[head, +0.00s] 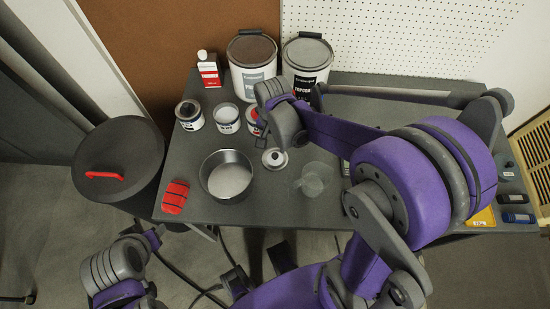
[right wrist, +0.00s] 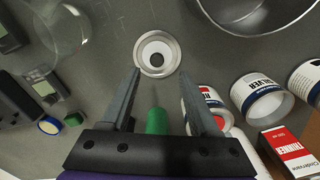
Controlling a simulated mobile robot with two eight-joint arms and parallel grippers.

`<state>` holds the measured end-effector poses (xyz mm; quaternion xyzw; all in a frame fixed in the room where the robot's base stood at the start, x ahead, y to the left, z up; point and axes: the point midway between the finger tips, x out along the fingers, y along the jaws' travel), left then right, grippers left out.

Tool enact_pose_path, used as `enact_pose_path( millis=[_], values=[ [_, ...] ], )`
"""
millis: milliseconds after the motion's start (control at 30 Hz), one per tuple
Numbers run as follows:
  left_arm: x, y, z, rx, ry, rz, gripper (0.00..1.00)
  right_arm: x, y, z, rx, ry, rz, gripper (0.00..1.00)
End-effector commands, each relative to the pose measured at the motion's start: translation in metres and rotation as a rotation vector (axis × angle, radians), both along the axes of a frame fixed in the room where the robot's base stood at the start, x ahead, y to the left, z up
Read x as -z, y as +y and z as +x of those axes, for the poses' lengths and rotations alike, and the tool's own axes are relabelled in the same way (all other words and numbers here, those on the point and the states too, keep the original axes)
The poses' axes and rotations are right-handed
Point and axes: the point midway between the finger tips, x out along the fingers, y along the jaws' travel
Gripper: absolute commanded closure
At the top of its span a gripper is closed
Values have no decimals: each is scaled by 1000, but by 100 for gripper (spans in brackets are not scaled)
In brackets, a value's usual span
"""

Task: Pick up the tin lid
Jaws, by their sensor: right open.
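The tin lid (head: 274,158) is a small round silver disc with a dark centre, lying flat on the grey table right of the steel bowl. In the right wrist view the lid (right wrist: 157,55) lies just beyond and between my fingertips. My right gripper (right wrist: 159,73) is open, with nothing held, and does not touch the lid. In the head view my right wrist is above the table behind the lid, and its fingers are largely hidden. My left arm is at the bottom left, away from the table; its finger opening is unclear.
A steel bowl (head: 228,177) stands left of the lid, a clear cup (head: 313,179) right of it. Small tins (head: 228,118), a thinner can (head: 209,70) and two large pails (head: 305,65) stand behind. A green object (right wrist: 156,121) shows between my right fingers.

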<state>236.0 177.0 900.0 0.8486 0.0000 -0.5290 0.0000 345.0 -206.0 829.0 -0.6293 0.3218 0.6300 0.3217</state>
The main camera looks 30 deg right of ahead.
Motion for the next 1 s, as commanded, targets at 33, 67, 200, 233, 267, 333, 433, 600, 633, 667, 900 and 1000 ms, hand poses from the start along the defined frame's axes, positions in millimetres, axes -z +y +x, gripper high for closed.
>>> enact_pose_path(
  millis=[33,67,200,233,267,333,433,600,633,667,900,1000],
  values=[
    [1,0,0,0,1,0,50,5,0,0,-1,0,0,38],
    [2,0,0,0,1,0,50,7,0,0,-1,0,0,38],
    [2,0,-1,0,1,0,50,18,-1,-1,-1,0,0,38],
    [3,0,-1,0,1,0,50,22,-2,-2,-1,0,0,38],
    [3,0,-1,0,1,0,50,27,-2,-2,-1,-1,-1,38],
    [4,0,-1,0,2,0,50,38,-3,-4,-1,-1,-1,38],
    [6,0,-1,0,3,0,50,52,-3,-4,-1,-1,1,38],
    [7,0,-2,0,3,0,50,61,-3,-4,-2,-1,0,38],
    [7,0,-2,0,3,0,50,61,-3,-4,-2,-1,0,38],
    [7,0,-2,0,3,0,50,61,-3,-4,-2,-1,0,38],
    [7,0,-2,0,3,0,50,60,-3,-4,-2,-1,0,60],
    [7,0,-2,0,3,0,50,60,-3,-4,-2,-1,0,78]
  ],
)
